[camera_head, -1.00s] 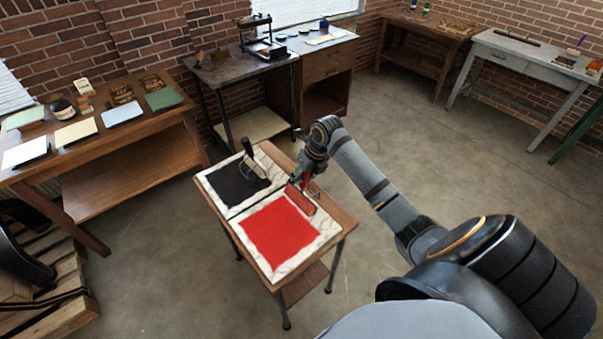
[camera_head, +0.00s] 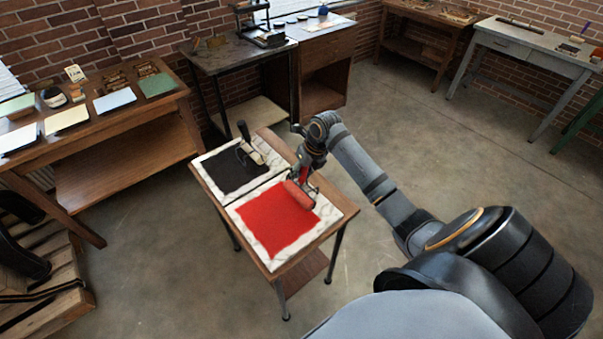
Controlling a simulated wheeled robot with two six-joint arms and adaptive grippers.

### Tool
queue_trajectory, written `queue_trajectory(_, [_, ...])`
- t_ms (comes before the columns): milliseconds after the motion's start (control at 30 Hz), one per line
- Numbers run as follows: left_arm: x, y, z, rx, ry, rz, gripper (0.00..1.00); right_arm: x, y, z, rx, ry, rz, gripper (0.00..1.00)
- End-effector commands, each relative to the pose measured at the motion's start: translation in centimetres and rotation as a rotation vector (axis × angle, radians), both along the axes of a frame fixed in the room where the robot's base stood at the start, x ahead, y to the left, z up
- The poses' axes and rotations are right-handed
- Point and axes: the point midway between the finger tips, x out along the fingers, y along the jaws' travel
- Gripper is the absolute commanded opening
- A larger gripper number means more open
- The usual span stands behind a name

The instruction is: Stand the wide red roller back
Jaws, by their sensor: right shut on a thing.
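The wide red roller (camera_head: 299,195) is at the right edge of the red ink patch (camera_head: 272,222), over the nearer white marble slab (camera_head: 262,255). Its red cylinder lies aslant; I cannot tell whether it touches the slab or hangs just above it. My right gripper (camera_head: 303,176) is shut on the roller's handle, which is mostly hidden by the fingers. My left gripper is not in view.
The slabs lie on a small wooden table (camera_head: 339,213) with a narrow bare margin. A wooden bench (camera_head: 130,135) with coloured sheets is at the left. A dark table with a press (camera_head: 262,30) stands behind.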

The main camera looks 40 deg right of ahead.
Motion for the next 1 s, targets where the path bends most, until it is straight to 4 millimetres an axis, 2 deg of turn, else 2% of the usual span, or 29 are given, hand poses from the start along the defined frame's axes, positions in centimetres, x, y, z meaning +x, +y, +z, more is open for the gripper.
queue_trajectory(433, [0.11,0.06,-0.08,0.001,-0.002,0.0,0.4,0.03,0.0,-0.04,0.0,-0.001,0.0,0.07])
queue_trajectory(467, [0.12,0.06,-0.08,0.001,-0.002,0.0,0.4,0.03,0.0,-0.04,0.0,-0.001,0.0,0.4])
queue_trajectory(700, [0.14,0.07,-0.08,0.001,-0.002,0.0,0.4,0.02,-0.01,-0.07,0.0,-0.001,0.0,0.73])
queue_trajectory(933, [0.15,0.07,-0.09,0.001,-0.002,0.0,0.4,0.0,0.0,-0.09,0.0,0.0,0.0,0.73])
queue_trajectory(1000, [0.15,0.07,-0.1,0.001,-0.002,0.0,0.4,-0.04,-0.01,-0.17,0.0,0.001,-0.001,0.82])
